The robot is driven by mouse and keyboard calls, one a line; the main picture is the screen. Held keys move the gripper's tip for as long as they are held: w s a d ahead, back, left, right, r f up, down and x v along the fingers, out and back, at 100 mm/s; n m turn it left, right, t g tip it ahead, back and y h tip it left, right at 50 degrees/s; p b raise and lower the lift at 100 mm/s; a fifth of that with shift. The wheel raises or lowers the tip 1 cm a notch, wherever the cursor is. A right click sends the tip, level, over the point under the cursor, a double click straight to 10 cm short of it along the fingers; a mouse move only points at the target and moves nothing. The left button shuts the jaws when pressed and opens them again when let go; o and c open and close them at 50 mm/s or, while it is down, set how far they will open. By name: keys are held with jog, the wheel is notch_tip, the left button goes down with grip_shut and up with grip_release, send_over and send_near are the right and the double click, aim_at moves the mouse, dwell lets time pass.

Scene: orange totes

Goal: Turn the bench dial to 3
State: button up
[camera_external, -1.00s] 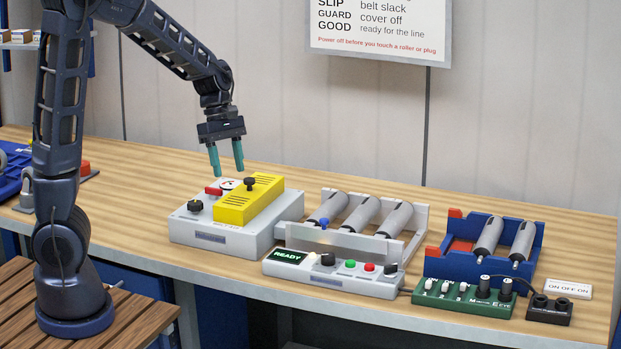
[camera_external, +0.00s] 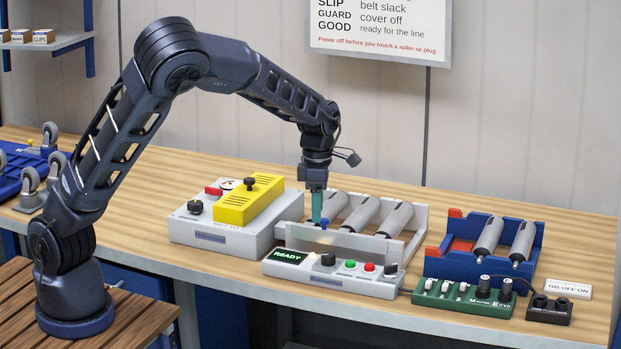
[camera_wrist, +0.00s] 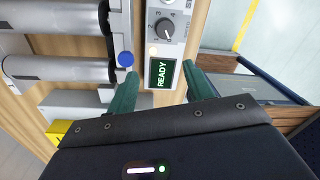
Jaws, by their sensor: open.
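The bench dial is a black knob (camera_external: 328,260) on a grey control box (camera_external: 345,283) with a lit READY display (camera_external: 288,257). My gripper (camera_external: 318,212) points down above and behind the box's left part, near the roller rack. In the wrist view my open, empty gripper (camera_wrist: 158,74) has its fingers on either side of the display, apart from the dial.
A roller rack (camera_external: 412,248) with a blue knob (camera_external: 323,224) stands close behind the box. A grey unit with a yellow cover (camera_external: 235,208) is to the left. A blue roller cradle (camera_external: 530,260) and green switch box (camera_external: 450,299) are to the right.

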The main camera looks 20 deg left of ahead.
aim_at(328, 255)
jog(key=shift+n+t, duration=0.3)
jog(key=d+f, duration=0.1)
jog(key=f, duration=0.2)
jog(key=s+d+f, duration=0.1)
jog(key=f, duration=0.3)
jog(key=d+f, duration=0.1)
jog(key=f, duration=0.2)
jog(key=shift+s+d+f, duration=0.15)
jog(key=shift+f, duration=0.15)
jog(key=shift+c, duration=0.4)
jog(key=c, duration=0.9)
